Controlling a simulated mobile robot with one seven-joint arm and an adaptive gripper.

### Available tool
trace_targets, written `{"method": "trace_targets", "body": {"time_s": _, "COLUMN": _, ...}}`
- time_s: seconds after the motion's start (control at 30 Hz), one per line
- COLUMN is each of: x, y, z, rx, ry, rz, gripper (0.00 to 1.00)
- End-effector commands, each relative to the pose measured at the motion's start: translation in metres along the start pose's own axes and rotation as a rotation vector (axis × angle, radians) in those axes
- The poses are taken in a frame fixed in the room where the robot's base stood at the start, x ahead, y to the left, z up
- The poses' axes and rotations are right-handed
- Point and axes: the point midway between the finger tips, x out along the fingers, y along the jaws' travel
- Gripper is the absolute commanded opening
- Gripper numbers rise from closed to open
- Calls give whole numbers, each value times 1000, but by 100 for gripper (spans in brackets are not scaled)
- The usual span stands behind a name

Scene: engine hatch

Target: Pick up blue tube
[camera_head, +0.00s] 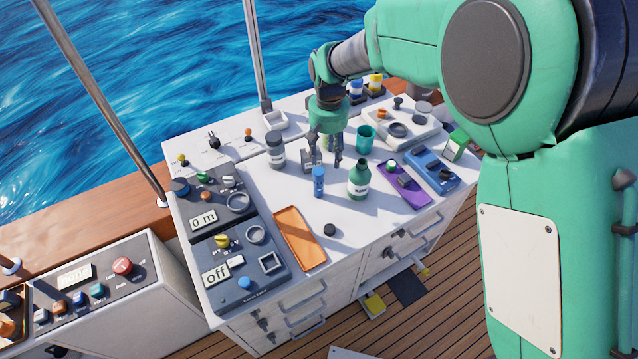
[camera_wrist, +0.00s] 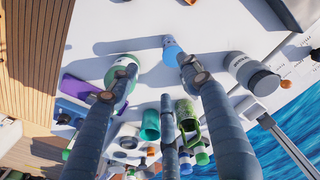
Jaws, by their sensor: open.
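The blue tube (camera_head: 318,182) stands upright on the white worktop, just in front of my gripper (camera_head: 324,160) in the head view. In the wrist view the blue tube (camera_wrist: 171,50) shows near the top, close to the tip of the right-hand finger. My gripper (camera_wrist: 155,66) is open and empty, with its fingers spread and pointing down above the worktop. The fingers hide part of the tube's surroundings. I cannot tell whether a finger touches the tube.
A green bottle (camera_head: 359,182) stands close right of the tube. A grey jar (camera_head: 275,150) is to the left, a teal cup (camera_head: 365,138) behind. An orange tray (camera_head: 300,238), a black knob (camera_head: 330,230) and a purple device (camera_head: 403,186) lie nearer the front.

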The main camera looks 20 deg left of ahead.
Motion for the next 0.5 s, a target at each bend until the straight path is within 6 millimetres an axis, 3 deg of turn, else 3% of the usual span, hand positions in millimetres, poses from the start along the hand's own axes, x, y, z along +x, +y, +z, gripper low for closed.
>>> {"method": "trace_targets", "body": {"time_s": 0.2, "x": 29, "y": -21, "z": -13, "rx": -28, "ry": -25, "rz": 0, "gripper": 48}}
{"method": "trace_targets", "body": {"time_s": 0.5, "x": 31, "y": -23, "z": -14, "rx": -31, "ry": -26, "rz": 0, "gripper": 48}}
